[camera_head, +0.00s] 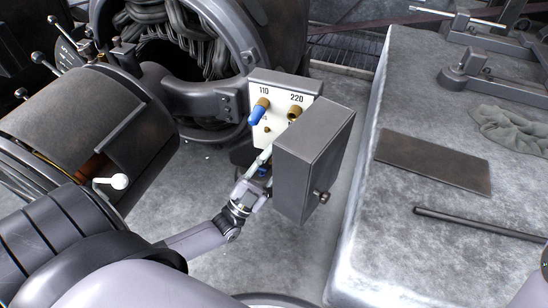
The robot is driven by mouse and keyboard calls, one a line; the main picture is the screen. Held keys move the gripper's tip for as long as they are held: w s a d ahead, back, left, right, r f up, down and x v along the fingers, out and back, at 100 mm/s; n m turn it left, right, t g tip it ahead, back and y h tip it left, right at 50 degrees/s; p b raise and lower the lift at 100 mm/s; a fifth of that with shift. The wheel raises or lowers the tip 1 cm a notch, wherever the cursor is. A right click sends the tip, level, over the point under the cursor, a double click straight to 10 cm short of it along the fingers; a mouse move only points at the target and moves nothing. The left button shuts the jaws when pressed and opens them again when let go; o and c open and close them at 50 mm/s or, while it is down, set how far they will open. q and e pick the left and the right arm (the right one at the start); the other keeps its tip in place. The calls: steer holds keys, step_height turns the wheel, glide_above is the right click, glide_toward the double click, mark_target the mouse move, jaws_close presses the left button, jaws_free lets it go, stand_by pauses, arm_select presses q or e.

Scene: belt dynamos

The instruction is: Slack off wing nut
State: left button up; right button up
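A white terminal panel (285,85) marked 110 and 220 stands at mid-view. A brass nut (263,102) sits on the 110 terminal with a blue sleeved piece (257,115) hanging at it. Another brass nut (294,113) is on the 220 terminal, and a smaller brass stud (267,129) is lower. No wing shape is clear on any of them. My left gripper (262,163) is below the panel, with a pale finger pointing up toward it beside a small blue part. Its finger gap and any contact are unclear. My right gripper is out of view.
A grey box cover (314,160) with a side knob (322,196) stands close right of my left gripper. A round dynamo housing (100,120) is at left. A stone bench (440,235) at right bears a metal plate (434,162), a rod (480,224) and a cloth (515,128).

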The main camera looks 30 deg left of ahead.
arm_select(q)
jaws_close()
steer(key=shift+n+y, duration=0.5)
steer(key=shift+y, duration=0.2)
steer(key=shift+n+t+y, duration=0.35)
steer(key=shift+n+y, duration=2.15)
steer(key=shift+n, duration=0.35)
steer(key=shift+n+t+y, duration=0.35)
steer(key=shift+n+y, duration=2.15)
steer(key=shift+n, duration=0.65)
steer(key=shift+o, duration=1.4)
jaws_free()
steer(key=shift+a, duration=0.1)
steer(key=shift+m, duration=0.6)
